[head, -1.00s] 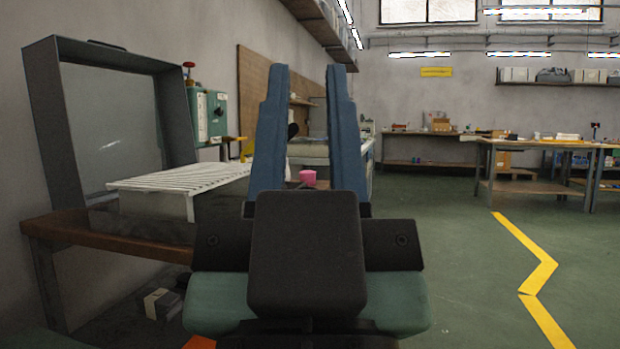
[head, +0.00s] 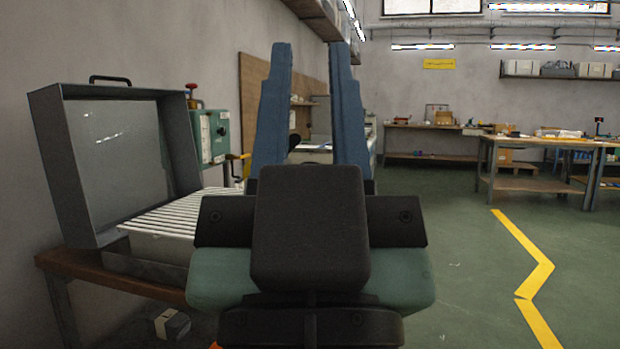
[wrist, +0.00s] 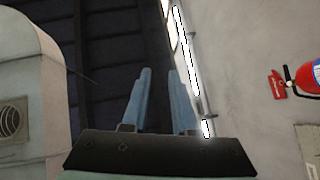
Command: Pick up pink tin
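The pink tin does not show in either view now. The place where it stood in the earlier head view is covered by my gripper's dark body. My gripper (head: 311,46) is open and empty, its two blue fingers pointing up and away in the middle of the head view. In the wrist view the same open fingers (wrist: 160,72) have nothing between them, with dark ceiling and a wall behind.
At left a wooden bench (head: 75,262) carries an open metal box (head: 52,165) and a white slatted rack (head: 160,222). A green control box (head: 214,135) is behind. Workbenches (head: 535,186) stand at far right. The green floor (head: 455,270) at right is clear.

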